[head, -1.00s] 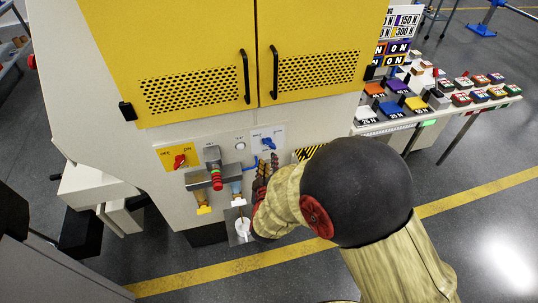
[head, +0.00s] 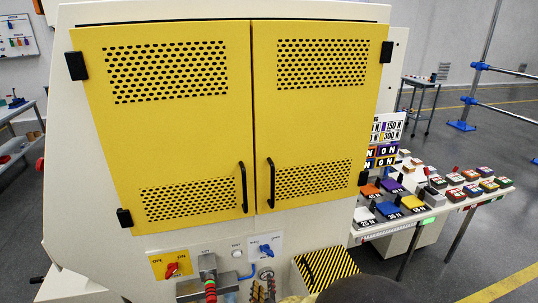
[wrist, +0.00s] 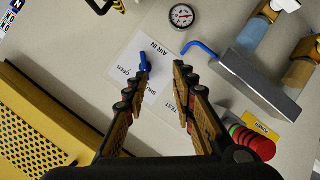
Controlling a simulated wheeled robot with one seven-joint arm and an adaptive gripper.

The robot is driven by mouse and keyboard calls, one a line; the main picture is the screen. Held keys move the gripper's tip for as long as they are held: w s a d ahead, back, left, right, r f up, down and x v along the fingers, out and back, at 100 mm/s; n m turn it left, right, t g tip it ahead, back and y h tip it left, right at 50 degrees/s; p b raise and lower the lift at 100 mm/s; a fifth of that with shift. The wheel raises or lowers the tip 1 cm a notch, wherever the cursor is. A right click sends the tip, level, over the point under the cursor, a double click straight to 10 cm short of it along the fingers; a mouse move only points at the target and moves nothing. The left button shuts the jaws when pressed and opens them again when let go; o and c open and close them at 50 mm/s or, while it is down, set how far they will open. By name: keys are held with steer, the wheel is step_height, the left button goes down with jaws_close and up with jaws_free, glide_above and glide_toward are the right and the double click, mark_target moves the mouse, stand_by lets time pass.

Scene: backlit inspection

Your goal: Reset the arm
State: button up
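My gripper (wrist: 163,72) is open and empty in the wrist view, with a clear gap between its two fingers. It faces a pale panel marked AIR IN, OPEN and TEST. A blue valve handle (wrist: 143,63) sits close by the left fingertip; I cannot tell whether they touch. The handle also shows in the head view (head: 265,250), on a white plate. In the head view my gripper (head: 262,287) shows only in part at the bottom edge, below the valve plate. Most of my arm is out of that picture.
A cabinet with yellow doors (head: 180,130) rises above the panel. A red switch (head: 172,270) is on the left. A striped box (head: 326,268) and a block-covered table (head: 390,232) stand right.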

steer(key=s+a+f+g+y, duration=0.1)
steer(key=s+a+f+g, duration=0.3)
steer(key=f, duration=0.3)
steer(key=s+r+m+g+y, duration=0.2)
steer(key=s+g, duration=0.3)
steer(key=s, duration=0.6)
steer(key=s+d+r+m+h, duration=0.1)
steer(key=s+d+r+m, duration=0.2)
steer(key=d+r, duration=0.9)
steer(key=s+d+r+m+h, duration=0.2)
steer(key=s+d+r, duration=0.5)
steer(key=d+r, duration=0.5)
step_height(320, 180, up, 2)
steer(key=shift+d+r+m+t, duration=0.15)
steer(key=shift+d+m+t, duration=0.25)
steer(key=shift+m, duration=0.4)
